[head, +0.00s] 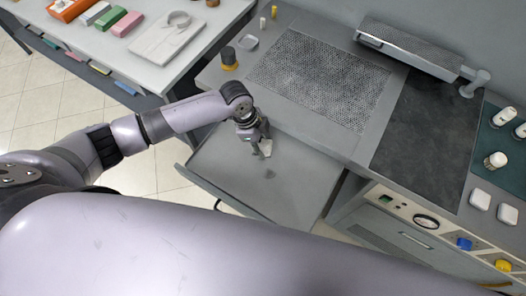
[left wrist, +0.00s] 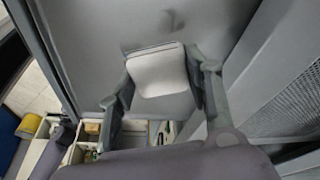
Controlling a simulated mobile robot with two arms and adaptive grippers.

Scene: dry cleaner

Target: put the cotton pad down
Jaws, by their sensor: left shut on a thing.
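My left gripper (head: 262,142) is shut on a white cotton pad (head: 266,148). It holds the pad above a grey pull-out tray (head: 225,175) at the front of the work counter. In the left wrist view the pad (left wrist: 158,72) sits between the two fingers of the left gripper (left wrist: 160,85). A small dark shadow lies on the tray surface beyond it, so the pad seems to be clear of the tray. My right gripper does not show.
The tray is bare. Behind it is a perforated plate (head: 318,78), with a dark board (head: 425,135) to its right. White square dishes (head: 480,199) and bottles (head: 495,160) stand at far right. A white table (head: 120,55) with coloured blocks is at upper left.

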